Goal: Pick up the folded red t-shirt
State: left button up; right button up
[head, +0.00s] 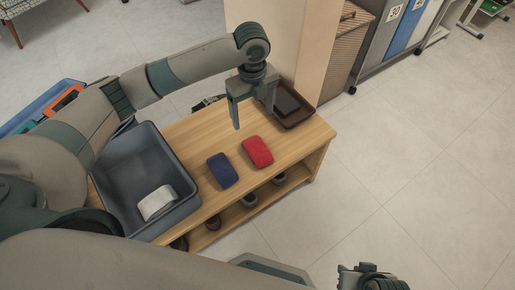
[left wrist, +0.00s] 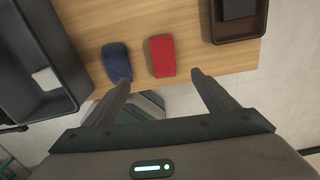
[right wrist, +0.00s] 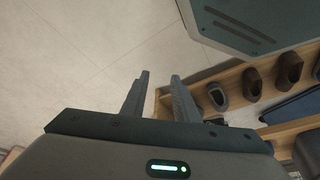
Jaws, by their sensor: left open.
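The folded red t-shirt (head: 257,151) lies flat on the wooden bench top, right of a folded blue garment. It also shows in the left wrist view (left wrist: 162,56), ahead of the fingers and between their lines. My left gripper (head: 253,114) is open and empty, held above the bench near the red t-shirt, with its fingers pointing down. My right gripper (right wrist: 158,84) has its fingers apart with nothing between them, low and away from the bench top. In the head view it shows only partly at the bottom edge.
The folded blue garment (head: 222,171) lies close beside the red one. A grey bin (head: 118,154) holding a white folded cloth (head: 157,203) stands at the left. A brown tray (head: 306,117) with a dark item sits at the bench's far end. Shoes (right wrist: 287,70) stand on the shelf below.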

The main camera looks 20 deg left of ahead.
pick_arm(q)
jog(key=b, duration=0.2)
send_over(256, 145)
jog(key=f, duration=1.1)
jog(key=shift+s+a+f, duration=0.25)
jog(key=shift+s+f, duration=0.05)
jog(key=shift+f, duration=0.35)
pick_arm(e)
jog(key=shift+w+a+t+y, duration=0.2)
jog(key=shift+w+a+t, duration=0.05)
jog(key=shift+a, duration=0.3)
jog(key=shift+w+a+t+y, duration=0.2)
jog(key=shift+w+a+t, duration=0.05)
jog(key=shift+a, duration=0.25)
pick_arm(q)
jog(key=f, duration=0.4)
jog(key=shift+w+d+f, duration=0.15)
jog(key=shift+d+f, duration=0.05)
jog(key=shift+d, duration=0.1)
jog(key=shift+f, duration=0.4)
pick_arm(e)
jog(key=shift+w+a+t, duration=0.3)
jog(key=shift+w+a, duration=0.1)
jog(key=shift+a, duration=0.1)
pick_arm(q)
jog(key=c, duration=1.2)
pick_arm(e)
jog(key=shift+w, duration=0.15)
